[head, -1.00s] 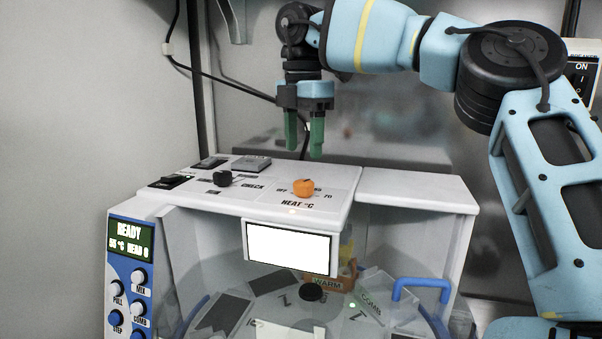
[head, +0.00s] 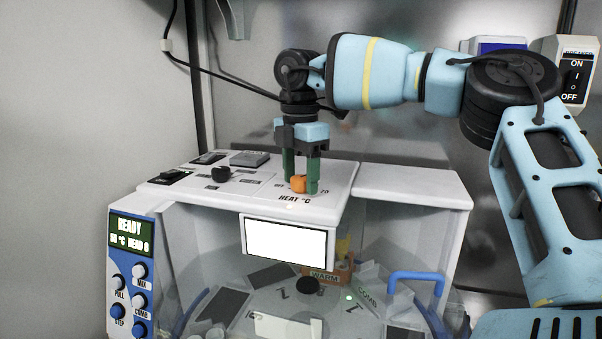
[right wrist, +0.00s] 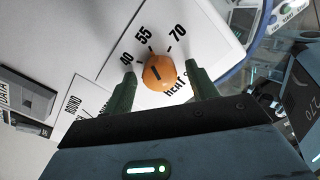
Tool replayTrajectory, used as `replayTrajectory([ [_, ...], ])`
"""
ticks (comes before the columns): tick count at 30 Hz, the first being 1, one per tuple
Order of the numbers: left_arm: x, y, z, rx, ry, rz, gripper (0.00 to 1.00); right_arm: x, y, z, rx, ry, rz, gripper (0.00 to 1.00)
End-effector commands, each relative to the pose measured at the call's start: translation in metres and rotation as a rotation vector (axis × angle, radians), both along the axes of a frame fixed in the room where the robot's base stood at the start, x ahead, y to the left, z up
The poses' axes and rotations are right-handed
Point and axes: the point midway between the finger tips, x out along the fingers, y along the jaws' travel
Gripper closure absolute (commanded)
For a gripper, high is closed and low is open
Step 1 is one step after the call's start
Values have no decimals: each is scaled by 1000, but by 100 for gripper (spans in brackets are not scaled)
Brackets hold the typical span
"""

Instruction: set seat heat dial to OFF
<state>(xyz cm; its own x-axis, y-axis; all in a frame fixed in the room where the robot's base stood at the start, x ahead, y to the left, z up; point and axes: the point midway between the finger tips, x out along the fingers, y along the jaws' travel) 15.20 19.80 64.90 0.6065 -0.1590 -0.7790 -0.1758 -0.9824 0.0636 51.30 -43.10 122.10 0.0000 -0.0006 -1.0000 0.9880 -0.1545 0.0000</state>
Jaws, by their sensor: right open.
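The orange heat dial (head: 298,184) sits on the white top panel of the machine, above the print "HEAT °C". In the right wrist view the dial (right wrist: 159,73) shows a dark pointer line and the marks 40, 55 and 70 around it; its OFF mark is not visible there. My right gripper (head: 301,185) points down at the dial with its green fingers either side of it. The right wrist view shows the open fingers (right wrist: 160,88) with gaps to the dial. My left gripper is not in view.
A black knob (head: 222,174) and a black rocker switch (head: 171,177) sit left on the same panel. A display (head: 131,236) reads READY. A breaker box (head: 571,78) is on the back wall. The panel's right part (head: 415,186) is bare.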

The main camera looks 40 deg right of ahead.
Motion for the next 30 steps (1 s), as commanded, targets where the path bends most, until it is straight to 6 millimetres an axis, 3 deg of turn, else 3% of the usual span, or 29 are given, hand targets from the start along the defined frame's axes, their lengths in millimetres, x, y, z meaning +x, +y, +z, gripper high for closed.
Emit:
replayTrajectory([
  [7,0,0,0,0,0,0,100,0,0,-1,1,0,0,43],
  [18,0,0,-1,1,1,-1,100,0,0,-1,1,0,0,87],
  [30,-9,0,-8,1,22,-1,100,0,0,-2,0,0,87,87],
])
